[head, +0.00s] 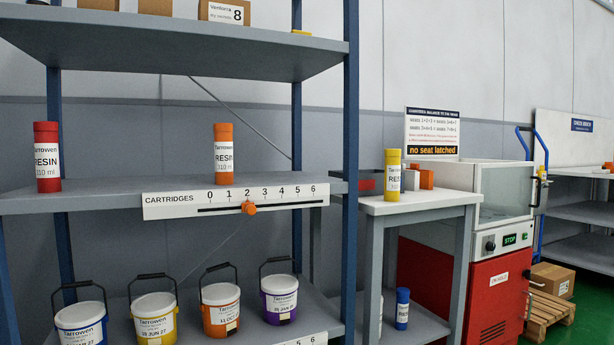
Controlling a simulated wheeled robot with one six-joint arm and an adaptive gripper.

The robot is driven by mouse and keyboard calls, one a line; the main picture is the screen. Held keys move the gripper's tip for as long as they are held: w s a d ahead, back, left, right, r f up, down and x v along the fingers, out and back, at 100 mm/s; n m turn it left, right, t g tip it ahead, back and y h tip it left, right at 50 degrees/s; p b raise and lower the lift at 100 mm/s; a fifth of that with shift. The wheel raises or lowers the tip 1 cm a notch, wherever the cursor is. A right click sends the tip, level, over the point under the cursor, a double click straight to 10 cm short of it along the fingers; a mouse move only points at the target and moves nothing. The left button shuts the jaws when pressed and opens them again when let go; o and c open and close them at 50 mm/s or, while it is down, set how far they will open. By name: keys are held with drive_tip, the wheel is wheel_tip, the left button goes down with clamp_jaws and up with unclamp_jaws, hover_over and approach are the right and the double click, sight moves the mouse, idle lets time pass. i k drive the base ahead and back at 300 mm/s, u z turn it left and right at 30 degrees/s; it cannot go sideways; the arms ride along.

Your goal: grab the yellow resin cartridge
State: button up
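The yellow resin cartridge (392,176) stands upright on the small grey table (410,207), near its left front part. Its label reads "RESIN". It is right of the blue shelf post and apart from it. My gripper is not in view.
A blue-posted shelf rack (351,150) holds a red cartridge (47,158), an orange cartridge (223,153) and several buckets below. Small orange and white items (411,180) sit behind the yellow cartridge. A blue cartridge (402,309) stands lower down. A red-and-white machine (470,285) is at right.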

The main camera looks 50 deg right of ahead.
sight(393, 156)
drive_tip(key=u, duration=1.65)
drive_tip(key=k, duration=1.3)
drive_tip(key=z, duration=1.4)
